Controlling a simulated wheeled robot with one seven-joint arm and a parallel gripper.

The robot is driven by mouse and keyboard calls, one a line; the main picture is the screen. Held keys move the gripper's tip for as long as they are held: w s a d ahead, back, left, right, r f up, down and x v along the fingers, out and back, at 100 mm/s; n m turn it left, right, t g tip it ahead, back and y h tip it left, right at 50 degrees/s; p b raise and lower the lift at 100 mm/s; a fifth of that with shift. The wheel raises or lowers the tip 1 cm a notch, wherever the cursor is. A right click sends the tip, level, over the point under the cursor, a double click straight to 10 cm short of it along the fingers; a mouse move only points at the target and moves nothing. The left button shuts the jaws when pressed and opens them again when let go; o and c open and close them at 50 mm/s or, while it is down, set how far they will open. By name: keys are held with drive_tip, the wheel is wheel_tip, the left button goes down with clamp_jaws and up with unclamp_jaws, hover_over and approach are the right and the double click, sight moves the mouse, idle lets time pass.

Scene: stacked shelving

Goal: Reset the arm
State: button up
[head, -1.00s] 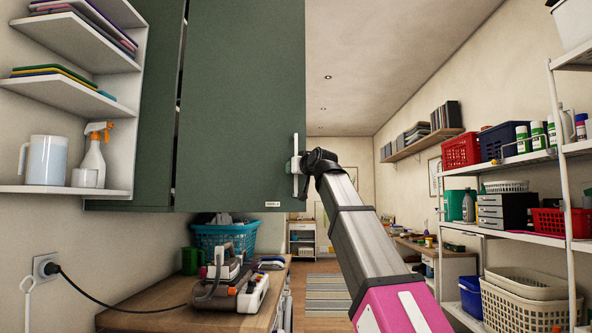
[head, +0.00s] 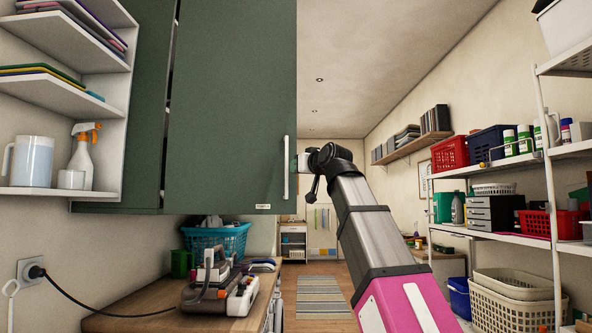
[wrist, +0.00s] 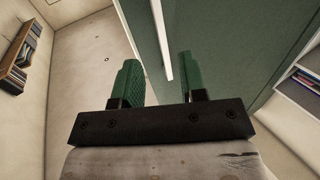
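My arm reaches forward from the lower right of the head view, and my gripper (head: 303,163) is at its far end, just right of the white handle (head: 286,168) on the green cabinet door (head: 230,110). In the wrist view my gripper (wrist: 159,85) has its two green fingers spread apart with nothing between them. The white handle (wrist: 161,40) shows beyond the fingertips, apart from them. The cabinet door looks shut or nearly so.
A worktop (head: 135,318) with a grey and orange appliance (head: 222,290) and a blue basket (head: 215,238) lies below the cabinet. White shelving (head: 545,150) with baskets stands at the right. The floor between (head: 320,275) is open.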

drive_tip(key=shift+f, duration=0.1)
idle(0.4)
drive_tip(key=w+d+f+m+g+h, duration=0.1)
drive_tip(key=w+d+f+g+h, duration=0.15)
drive_tip(key=f, duration=1.35)
drive_tip(key=w+d+f+m+g+h, duration=0.15)
drive_tip(key=w+d+f, duration=0.25)
drive_tip(key=f, duration=1.1)
drive_tip(key=w+d+f+m+g+h, duration=0.1)
drive_tip(key=w+d+f+g+h, duration=0.15)
drive_tip(key=f, duration=1.35)
drive_tip(key=s+d+f+m+g+h, duration=0.1)
drive_tip(key=s+d+f+g, duration=0.2)
drive_tip(key=f, duration=0.8)
drive_tip(key=s+d+f+m+g+h, duration=0.1)
drive_tip(key=s+d+f, duration=0.3)
drive_tip(key=f, duration=0.8)
drive_tip(key=s+d+f+g, duration=0.2)
drive_tip(key=s+d+f, duration=0.1)
drive_tip(key=s+f, duration=0.3)
drive_tip(key=s+d+f+g+h, duration=0.1)
drive_tip(key=s+d+f+g, duration=0.1)
drive_tip(key=s+d+f, duration=0.2)
wheel_tip(320, 180, down, 7)
drive_tip(key=s+m, duration=0.1)
drive_tip(key=s, duration=0.2)
drive_tip(key=shift+g, duration=0.35)
